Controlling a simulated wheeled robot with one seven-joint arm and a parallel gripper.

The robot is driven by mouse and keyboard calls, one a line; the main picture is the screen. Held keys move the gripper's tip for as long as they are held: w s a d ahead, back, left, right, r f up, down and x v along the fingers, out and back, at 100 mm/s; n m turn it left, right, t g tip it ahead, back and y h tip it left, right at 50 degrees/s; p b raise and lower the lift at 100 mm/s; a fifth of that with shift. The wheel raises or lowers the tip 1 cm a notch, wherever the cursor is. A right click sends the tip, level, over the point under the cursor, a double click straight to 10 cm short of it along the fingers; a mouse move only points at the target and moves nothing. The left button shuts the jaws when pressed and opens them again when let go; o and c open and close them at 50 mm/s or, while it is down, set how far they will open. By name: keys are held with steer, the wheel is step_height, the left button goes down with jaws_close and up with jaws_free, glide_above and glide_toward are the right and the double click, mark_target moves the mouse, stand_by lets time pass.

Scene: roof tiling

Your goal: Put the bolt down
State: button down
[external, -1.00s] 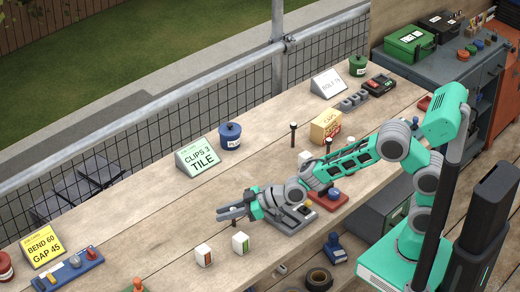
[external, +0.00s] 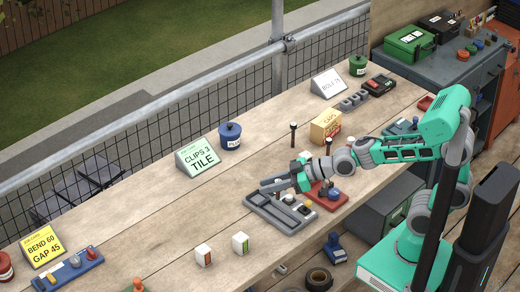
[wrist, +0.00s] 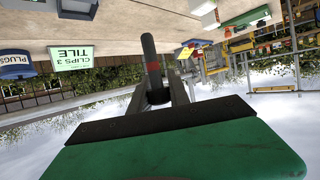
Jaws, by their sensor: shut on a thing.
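My gripper (external: 272,186) is shut on the bolt and holds it over the grey tray (external: 262,222). In the wrist view the bolt (wrist: 151,62) is a dark rod with a red band, gripped between the fingers (wrist: 160,97). In the external view the held bolt is too small to make out clearly. The grey tray lies on the bench with a few small parts at its right end. Whether the bolt touches the tray cannot be told.
A red tray (external: 330,203) with a blue knob lies right of the grey tray. Two dark upright pieces (external: 293,134) and a yellow caps box (external: 325,127) stand behind. Two small cartons (external: 240,243) stand in front. The bench left of the tray is mostly clear.

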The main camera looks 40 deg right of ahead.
steer(key=w+d+f+m+h, duration=0.1)
steer(key=w+d+f, duration=0.1)
steer(key=w+d, duration=0.2)
steer(key=w+d+f+m+t+h, duration=0.1)
steer(key=w+d+f, duration=0.2)
steer(key=w+d, duration=0.2)
steer(key=w+d+f+m+t+h, duration=0.1)
steer(key=w+d+f, duration=0.2)
steer(key=w+d, duration=0.2)
steer(key=shift+w+b, duration=0.2)
steer(key=shift+b, duration=0.1)
steer(key=w+a+r+n+g+y, duration=0.15)
steer(key=w+a+r, duration=0.3)
steer(key=r, duration=0.45)
steer(key=shift+n+y, duration=0.65)
steer(key=w+a+f, duration=0.1)
steer(key=w+f, duration=0.2)
steer(key=w, duration=0.1)
steer(key=w+a+f+p, duration=0.1)
steer(key=w+a+f, duration=0.1)
steer(key=w+f, duration=0.1)
steer(key=w+a+f, duration=0.2)
steer(key=w+f, duration=0.2)
steer(key=shift+w+a+f+p, duration=0.1)
steer(key=shift+w+f+p, duration=0.2)
steer(key=shift+f+p, duration=0.1)
steer(key=shift+f, duration=1.35)
